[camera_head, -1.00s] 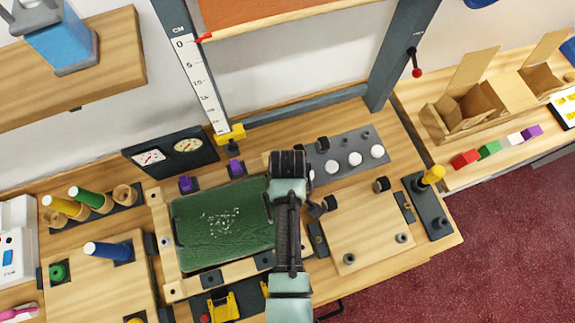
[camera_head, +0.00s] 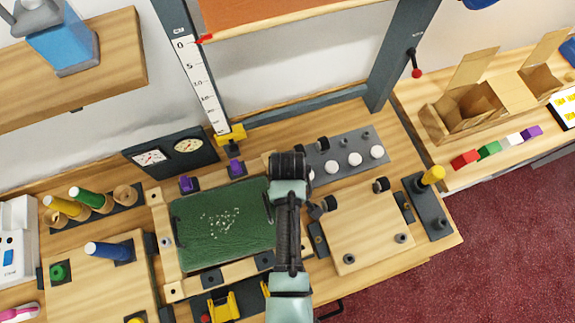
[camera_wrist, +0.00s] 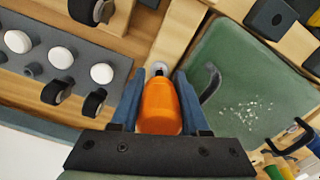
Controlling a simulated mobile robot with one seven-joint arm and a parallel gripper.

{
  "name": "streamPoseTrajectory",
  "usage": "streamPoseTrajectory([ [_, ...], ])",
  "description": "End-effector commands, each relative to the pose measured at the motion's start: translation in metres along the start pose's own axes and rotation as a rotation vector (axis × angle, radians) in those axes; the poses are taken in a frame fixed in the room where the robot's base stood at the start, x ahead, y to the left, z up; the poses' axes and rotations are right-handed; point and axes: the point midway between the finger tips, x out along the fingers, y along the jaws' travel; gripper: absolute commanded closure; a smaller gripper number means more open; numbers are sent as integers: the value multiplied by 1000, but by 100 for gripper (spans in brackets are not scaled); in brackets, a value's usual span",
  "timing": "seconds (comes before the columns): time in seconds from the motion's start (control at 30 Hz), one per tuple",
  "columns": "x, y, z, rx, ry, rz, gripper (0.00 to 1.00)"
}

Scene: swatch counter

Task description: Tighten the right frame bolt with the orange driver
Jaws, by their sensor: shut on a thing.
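My gripper (camera_wrist: 160,74) is shut on the orange driver (camera_wrist: 160,108), with one blue finger on each side of its handle. In the wrist view a round grey bolt head (camera_wrist: 160,68) shows just beyond the driver, on the pale wooden frame strip (camera_wrist: 178,33) beside the green panel (camera_wrist: 225,62). The driver looks lined up with this bolt; I cannot tell whether its tip touches. In the head view my arm hides the driver, the fingers and this bolt. The green panel (camera_head: 222,225) lies in its wooden frame, left of my arm.
A grey plate with white knobs (camera_head: 355,159) and black-capped pegs lies right of my gripper. A wooden board (camera_head: 365,235) with black knobs stands nearer. Purple clamps (camera_head: 187,184) sit at the frame's far edge. A gauge box (camera_head: 170,152) and a scale post (camera_head: 200,85) rise behind.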

Motion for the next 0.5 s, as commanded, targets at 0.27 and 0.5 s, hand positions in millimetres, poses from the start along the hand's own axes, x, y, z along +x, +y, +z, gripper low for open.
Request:
streamPoseTrajectory([
  [0.27,-1,0,0,0,1,0,100],
  [0.5,-1,0,0,35,0,0,100],
])
